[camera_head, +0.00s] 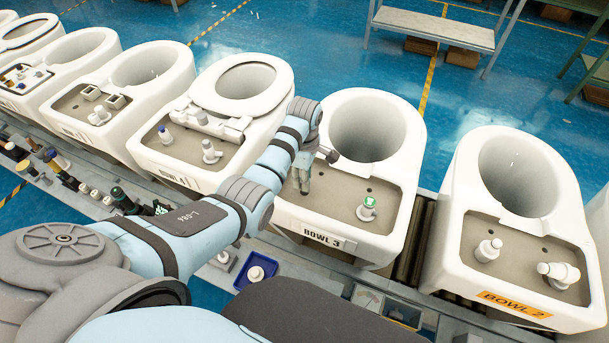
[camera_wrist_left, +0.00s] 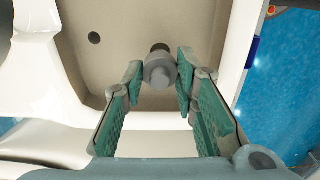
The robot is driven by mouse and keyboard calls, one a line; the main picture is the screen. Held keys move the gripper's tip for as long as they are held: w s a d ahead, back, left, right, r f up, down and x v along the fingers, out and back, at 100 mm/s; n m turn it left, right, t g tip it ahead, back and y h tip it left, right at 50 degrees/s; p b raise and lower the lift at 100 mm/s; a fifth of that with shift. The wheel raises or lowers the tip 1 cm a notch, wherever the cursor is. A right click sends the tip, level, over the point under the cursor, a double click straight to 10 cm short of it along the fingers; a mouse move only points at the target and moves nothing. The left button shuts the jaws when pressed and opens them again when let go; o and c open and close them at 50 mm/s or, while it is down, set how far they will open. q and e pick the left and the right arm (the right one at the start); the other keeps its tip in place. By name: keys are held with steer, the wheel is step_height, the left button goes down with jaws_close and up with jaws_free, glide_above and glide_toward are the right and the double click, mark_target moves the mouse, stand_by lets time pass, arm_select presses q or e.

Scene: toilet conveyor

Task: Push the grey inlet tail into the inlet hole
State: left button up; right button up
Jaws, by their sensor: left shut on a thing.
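My left gripper (camera_head: 303,182) reaches down over the left side of the tank deck of bowl 3 (camera_head: 372,240). In the left wrist view, the green-padded fingers (camera_wrist_left: 160,88) are shut on the grey inlet tail (camera_wrist_left: 158,74), a short stepped cylinder near the fingertips. A dark round spot (camera_wrist_left: 160,47) shows right behind the tail, partly covered by it; I cannot tell whether the tail is in a hole. Another open hole (camera_wrist_left: 94,38) shows to the left on the beige deck. My right gripper is out of view.
A white fitting with a green top (camera_head: 367,208) stands on the right of bowl 3's deck. Bowl 2 (camera_head: 450,240) is to the right, bowl 4 (camera_head: 150,140) to the left. A blue tray (camera_head: 243,283) and a bench with small parts lie in front.

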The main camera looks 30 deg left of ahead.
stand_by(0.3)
arm_select(q)
steer(key=shift+p, duration=0.45)
steer(key=shift+f+b, duration=1.1)
steer(key=shift+f, duration=0.65)
steer(key=shift+r, duration=0.1)
steer(key=shift+r+p, duration=1.2)
steer(key=shift+r, duration=0.2)
steer(key=shift+f+b, duration=0.9)
steer(key=shift+f, duration=0.55)
